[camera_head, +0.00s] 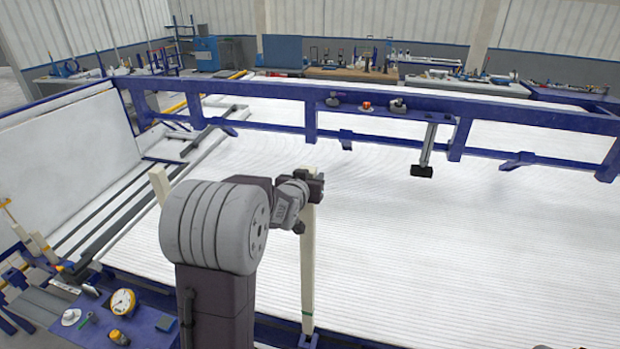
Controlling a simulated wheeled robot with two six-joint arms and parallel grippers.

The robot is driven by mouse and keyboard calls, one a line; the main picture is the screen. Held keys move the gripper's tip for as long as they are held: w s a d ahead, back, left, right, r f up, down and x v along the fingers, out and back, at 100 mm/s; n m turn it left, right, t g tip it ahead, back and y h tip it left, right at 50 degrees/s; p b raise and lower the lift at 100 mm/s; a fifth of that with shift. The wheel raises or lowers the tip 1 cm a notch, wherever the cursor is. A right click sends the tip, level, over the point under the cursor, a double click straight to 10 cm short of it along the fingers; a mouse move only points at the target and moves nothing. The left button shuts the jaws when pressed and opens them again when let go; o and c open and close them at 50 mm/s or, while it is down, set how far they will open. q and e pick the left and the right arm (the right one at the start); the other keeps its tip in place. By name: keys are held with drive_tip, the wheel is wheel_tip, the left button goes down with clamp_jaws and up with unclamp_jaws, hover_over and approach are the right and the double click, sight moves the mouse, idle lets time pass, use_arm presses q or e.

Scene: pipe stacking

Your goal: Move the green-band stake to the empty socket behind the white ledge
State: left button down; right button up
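A tall cream stake (307,265) stands upright near the middle of the view, with its foot at a blue socket (308,340) at the bottom edge. My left gripper (316,186) is at the upper part of this stake and overlaps it; the stake's top shows just above the fingers. Whether the fingers are closed on it cannot be told. A second cream stake (158,184) shows at the left, its lower part hidden behind my arm. My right gripper is not in view.
A blue rail frame (380,110) runs across behind, carrying small items. A white panel (65,150) stands at the left. A blue bench with a yellow gauge (122,302) is at bottom left. The white ribbed floor (450,260) at the right is clear.

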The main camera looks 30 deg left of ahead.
use_arm(q)
drive_tip(key=shift+d+r, duration=0.1)
drive_tip(key=shift+r, duration=0.05)
drive_tip(key=shift+b, duration=0.3)
idle(0.5)
drive_tip(key=shift+f+b, duration=0.4)
drive_tip(key=shift+f, duration=0.15)
drive_tip(key=shift+f+b, duration=0.95)
drive_tip(key=shift+b, duration=0.15)
drive_tip(key=shift+f, duration=0.1)
